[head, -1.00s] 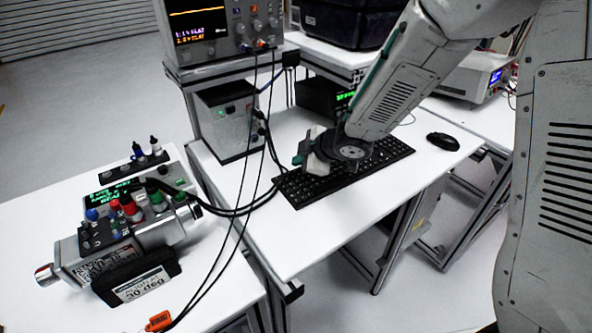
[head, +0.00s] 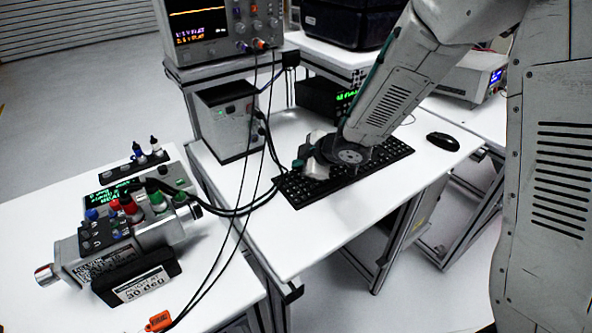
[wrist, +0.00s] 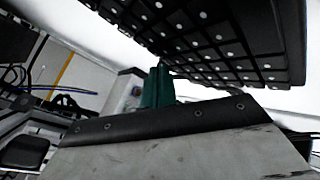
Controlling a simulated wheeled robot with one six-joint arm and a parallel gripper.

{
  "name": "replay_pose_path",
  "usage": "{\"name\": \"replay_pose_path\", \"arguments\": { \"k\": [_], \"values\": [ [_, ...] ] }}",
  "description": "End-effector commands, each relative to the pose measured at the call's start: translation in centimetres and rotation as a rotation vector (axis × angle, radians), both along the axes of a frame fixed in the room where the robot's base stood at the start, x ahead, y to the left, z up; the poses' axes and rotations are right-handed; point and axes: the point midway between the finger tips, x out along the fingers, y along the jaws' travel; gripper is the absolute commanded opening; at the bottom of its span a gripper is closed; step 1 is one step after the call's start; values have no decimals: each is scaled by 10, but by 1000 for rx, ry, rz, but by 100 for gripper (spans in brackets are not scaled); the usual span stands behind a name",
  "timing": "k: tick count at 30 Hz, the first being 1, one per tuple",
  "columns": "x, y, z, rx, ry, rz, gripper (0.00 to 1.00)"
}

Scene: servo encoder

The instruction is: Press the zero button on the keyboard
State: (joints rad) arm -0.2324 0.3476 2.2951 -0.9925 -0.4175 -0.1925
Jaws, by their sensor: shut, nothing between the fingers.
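The black keyboard (head: 385,154) lies on the white table in the head view. My gripper (head: 301,165) is over its left part, and the wrist hides the keys behind it. In the wrist view the keyboard (wrist: 215,38) fills the upper right, with rows of dark keys bearing pale marks. The green fingers of my gripper (wrist: 158,84) are shut and empty, with their tips close to the keyboard's edge in that view. I cannot tell whether they touch a key. The zero key cannot be made out.
A black mouse (head: 443,141) lies right of the keyboard. A grey power box (head: 228,125) with dark cables stands to the left, and a black display unit (head: 318,97) stands behind. The left table holds an encoder device (head: 135,225). The table front is clear.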

Motion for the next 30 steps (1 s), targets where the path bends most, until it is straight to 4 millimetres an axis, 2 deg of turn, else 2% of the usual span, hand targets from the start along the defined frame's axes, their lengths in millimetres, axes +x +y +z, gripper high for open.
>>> {"name": "replay_pose_path", "arguments": {
  "k": [18,30],
  "values": [
    [0,0,-3,0,0,0,0],
    [0,0,13,-1,0,-1,0]
  ]
}}
